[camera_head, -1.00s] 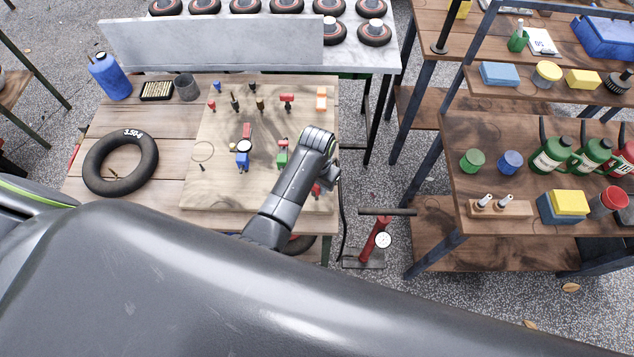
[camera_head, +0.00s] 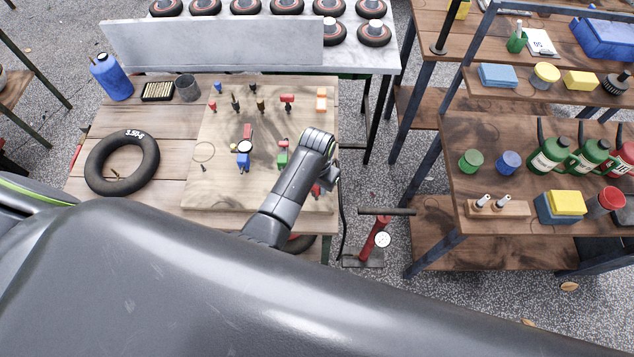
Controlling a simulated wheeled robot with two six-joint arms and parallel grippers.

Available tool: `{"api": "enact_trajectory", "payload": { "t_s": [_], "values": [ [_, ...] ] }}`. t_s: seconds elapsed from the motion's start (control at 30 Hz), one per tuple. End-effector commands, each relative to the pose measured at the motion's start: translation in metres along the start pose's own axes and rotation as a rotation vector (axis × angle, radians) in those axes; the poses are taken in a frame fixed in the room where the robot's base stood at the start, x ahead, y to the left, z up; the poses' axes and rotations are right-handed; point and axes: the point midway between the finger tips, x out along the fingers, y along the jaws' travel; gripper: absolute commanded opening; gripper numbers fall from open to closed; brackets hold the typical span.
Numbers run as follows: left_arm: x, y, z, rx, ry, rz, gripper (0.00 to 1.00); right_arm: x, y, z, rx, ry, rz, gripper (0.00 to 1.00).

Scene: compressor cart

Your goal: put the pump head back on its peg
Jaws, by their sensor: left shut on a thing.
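My left gripper (camera_head: 329,179) is at the right edge of the wooden pegboard (camera_head: 215,194), beyond the wrist of my arm. It is shut; its fingertips are mostly hidden by the wrist. A thin black hose (camera_head: 342,222) rises from the floor pump (camera_head: 376,240) to the gripper, which fits the pump head being in it; the head itself is hidden. The red floor pump, with a black handle and white gauge, stands on the ground right of the bench. I cannot make out the peg. My right gripper is not in view.
The board holds several small coloured parts, with a red piece (camera_head: 316,191) close to the gripper. A black tyre (camera_head: 96,178), a blue bottle (camera_head: 112,77) and a grey cup (camera_head: 188,88) are on the bench. A wooden shelf unit (camera_head: 436,221) stands right of the pump.

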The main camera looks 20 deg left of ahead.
Motion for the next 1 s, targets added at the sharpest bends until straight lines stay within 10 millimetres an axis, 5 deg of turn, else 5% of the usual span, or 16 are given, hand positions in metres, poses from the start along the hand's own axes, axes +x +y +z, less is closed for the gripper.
{"api": "enact_trajectory", "payload": {
  "t_s": [1.0],
  "values": [
    [0.016,0.000,0.000,0.000,0.000,0.000,0.07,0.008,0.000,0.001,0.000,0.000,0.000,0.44]
  ]
}}
